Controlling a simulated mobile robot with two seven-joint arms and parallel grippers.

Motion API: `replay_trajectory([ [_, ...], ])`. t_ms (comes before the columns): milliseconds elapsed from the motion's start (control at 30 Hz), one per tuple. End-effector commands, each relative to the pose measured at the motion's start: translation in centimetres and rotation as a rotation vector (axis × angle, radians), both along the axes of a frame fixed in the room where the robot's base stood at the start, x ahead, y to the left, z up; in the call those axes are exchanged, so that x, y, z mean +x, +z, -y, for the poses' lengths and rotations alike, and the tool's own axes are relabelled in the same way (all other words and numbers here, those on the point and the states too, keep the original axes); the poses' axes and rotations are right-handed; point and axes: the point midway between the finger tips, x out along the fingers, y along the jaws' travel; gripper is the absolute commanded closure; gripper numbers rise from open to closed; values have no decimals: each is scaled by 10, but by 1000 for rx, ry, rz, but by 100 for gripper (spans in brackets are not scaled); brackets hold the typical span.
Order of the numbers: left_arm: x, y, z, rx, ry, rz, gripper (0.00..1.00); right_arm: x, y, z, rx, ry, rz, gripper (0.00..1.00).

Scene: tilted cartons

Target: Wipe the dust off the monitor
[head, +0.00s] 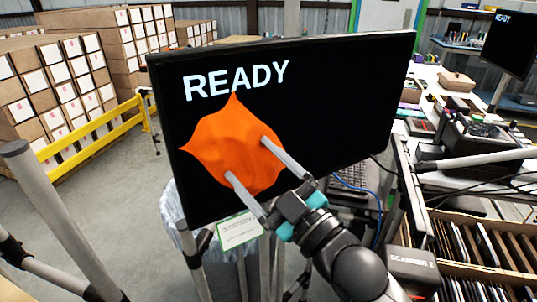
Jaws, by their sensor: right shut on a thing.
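The monitor (350,75) is a wide black screen with "READY" in white letters at its upper left. An orange cloth (225,135) lies spread against the left half of the screen, below the letters. My right gripper (248,159) is shut on the cloth, its two grey fingers reaching up from the lower right in front of the screen. The cloth hides the part of the screen behind it. I cannot make out any dust on the visible screen. My left gripper is not in view.
Stacked cartons (60,80) stand at the left behind a yellow rail (105,130). A green-edged card (240,230) hangs below the monitor. A keyboard (347,182) lies behind it at the right. A "SCANNER 2" box (411,264) and slotted bins (490,245) are at the lower right.

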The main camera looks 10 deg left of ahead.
Motion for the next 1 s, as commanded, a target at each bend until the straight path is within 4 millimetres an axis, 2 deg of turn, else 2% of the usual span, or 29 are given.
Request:
replay_trajectory([
  [467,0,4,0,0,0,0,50,-6,0,-4,-1,-1,0,58],
  [1000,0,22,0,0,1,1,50,-43,0,32,-2,-1,0,58],
])
